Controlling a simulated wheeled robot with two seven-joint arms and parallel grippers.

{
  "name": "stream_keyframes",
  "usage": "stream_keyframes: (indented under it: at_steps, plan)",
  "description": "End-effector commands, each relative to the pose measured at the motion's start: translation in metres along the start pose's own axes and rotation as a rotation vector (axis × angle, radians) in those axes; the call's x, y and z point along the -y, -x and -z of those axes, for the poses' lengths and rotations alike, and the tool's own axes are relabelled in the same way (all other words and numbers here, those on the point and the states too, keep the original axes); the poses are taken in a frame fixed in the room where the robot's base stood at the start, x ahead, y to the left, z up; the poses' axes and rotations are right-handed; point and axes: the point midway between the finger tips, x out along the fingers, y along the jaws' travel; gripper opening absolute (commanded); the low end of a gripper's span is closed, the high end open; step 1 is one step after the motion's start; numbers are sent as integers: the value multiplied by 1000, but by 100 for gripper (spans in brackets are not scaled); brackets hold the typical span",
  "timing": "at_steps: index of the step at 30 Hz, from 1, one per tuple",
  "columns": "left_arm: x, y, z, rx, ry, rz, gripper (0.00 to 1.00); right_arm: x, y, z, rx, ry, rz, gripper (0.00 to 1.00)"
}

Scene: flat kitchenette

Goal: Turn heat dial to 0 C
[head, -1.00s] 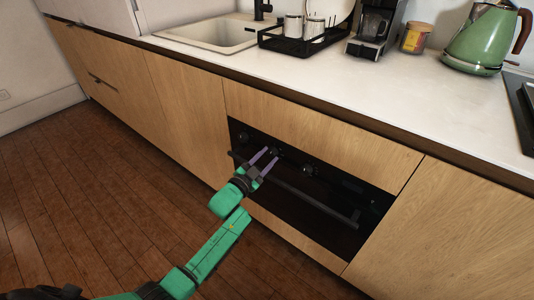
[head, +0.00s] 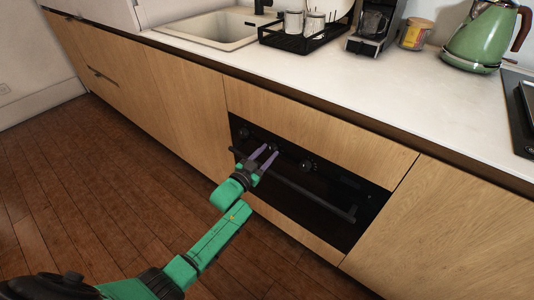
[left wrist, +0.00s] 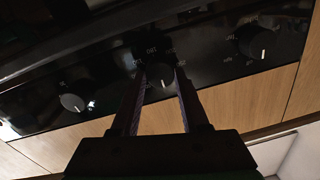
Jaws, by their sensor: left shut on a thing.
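The black oven (head: 350,186) is set in the wooden cabinets, with a row of dark dials on its panel. My left gripper (head: 270,149) reaches the panel and is shut on the middle dial. In the left wrist view, the middle dial (left wrist: 160,76) sits between the two fingertips (left wrist: 160,70), its white mark pointing toward the bottom of the picture. Another dial (left wrist: 72,102) is to the left and a third dial (left wrist: 252,42) to the right. My right gripper is not in view.
The oven handle (head: 300,188) runs across the front just below the dials, close to my left gripper. Above is the white counter (head: 350,85) with a sink, dish rack (head: 300,38), coffee maker, jar and green kettle (head: 483,38). The wooden floor is clear.

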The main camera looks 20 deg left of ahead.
Motion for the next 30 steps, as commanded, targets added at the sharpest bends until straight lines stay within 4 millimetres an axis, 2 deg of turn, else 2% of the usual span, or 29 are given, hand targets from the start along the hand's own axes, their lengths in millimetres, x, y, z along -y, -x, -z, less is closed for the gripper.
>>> stream_keyframes:
  at_steps: [2, 3, 5, 14, 17, 20, 30]
  plan:
    - [0, 1, -2, 4, 3, 0, 0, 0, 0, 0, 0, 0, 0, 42]
    - [0, 1, -2, 4, 3, 0, 52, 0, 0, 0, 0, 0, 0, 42]
    - [0, 1, -2, 4, 3, 0, 75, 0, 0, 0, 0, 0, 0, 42]
    - [0, 1, 0, 1, 1, 0, 75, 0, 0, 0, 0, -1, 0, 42]
    - [0, 6, -1, 3, 1, 0, 75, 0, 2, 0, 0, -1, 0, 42]
    - [0, 22, 0, 5, 1, -1, 75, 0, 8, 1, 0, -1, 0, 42]
    - [-1, 119, 0, 7, 1, -1, 75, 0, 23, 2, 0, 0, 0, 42]
